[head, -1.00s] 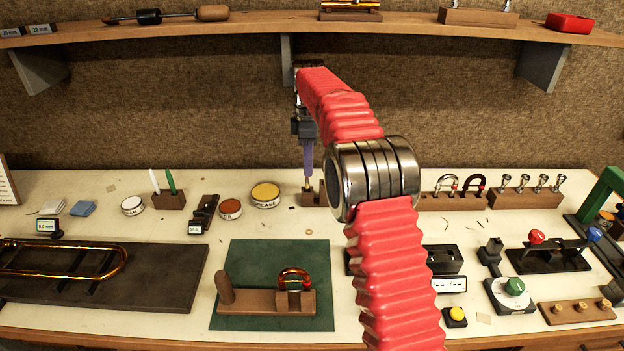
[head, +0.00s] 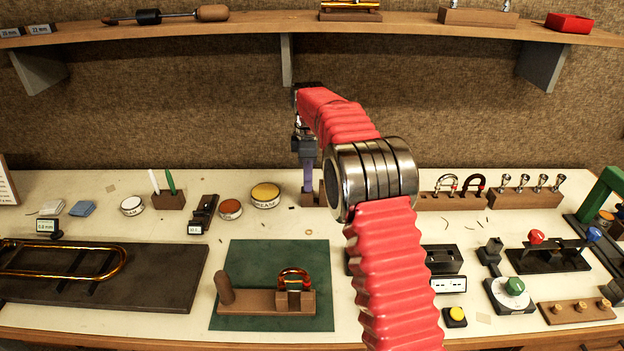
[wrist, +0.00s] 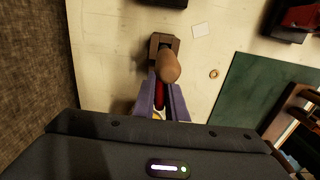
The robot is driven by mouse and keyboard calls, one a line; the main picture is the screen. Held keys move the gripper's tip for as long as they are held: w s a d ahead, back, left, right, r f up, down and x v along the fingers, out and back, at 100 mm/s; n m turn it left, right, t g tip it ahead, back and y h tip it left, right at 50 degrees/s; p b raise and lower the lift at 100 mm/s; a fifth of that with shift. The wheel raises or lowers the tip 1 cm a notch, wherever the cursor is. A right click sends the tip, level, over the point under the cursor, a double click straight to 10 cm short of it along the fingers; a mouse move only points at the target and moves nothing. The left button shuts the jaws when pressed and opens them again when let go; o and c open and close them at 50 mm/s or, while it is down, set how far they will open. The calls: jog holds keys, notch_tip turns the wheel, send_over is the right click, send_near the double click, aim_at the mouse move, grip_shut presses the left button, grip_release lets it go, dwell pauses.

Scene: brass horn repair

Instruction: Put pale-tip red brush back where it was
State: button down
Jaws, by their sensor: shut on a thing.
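My gripper (head: 308,188) points down at the back of the bench, its purple fingers over a small brown wooden block (head: 313,199). In the wrist view the fingers (wrist: 163,85) are shut on the red brush (wrist: 160,95). A rounded tan end shows beyond its red part, over the block (wrist: 159,40). The brush cannot be made out in the head view. Whether its lower end is inside the block or just above it, I cannot tell.
A yellow-lidded tin (head: 265,193) and a red-brown tin (head: 231,208) stand left of the block. A wooden holder with a white and a green tool (head: 169,199) is farther left. A green mat (head: 260,258) with a wooden fixture lies in front.

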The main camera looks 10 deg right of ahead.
jog(key=c, duration=1.8)
grip_release()
jog(key=shift+r, duration=0.1)
notch_tip(320, 180, up, 7)
jog(key=shift+r, duration=0.15)
jog(key=shift+r, duration=0.1)
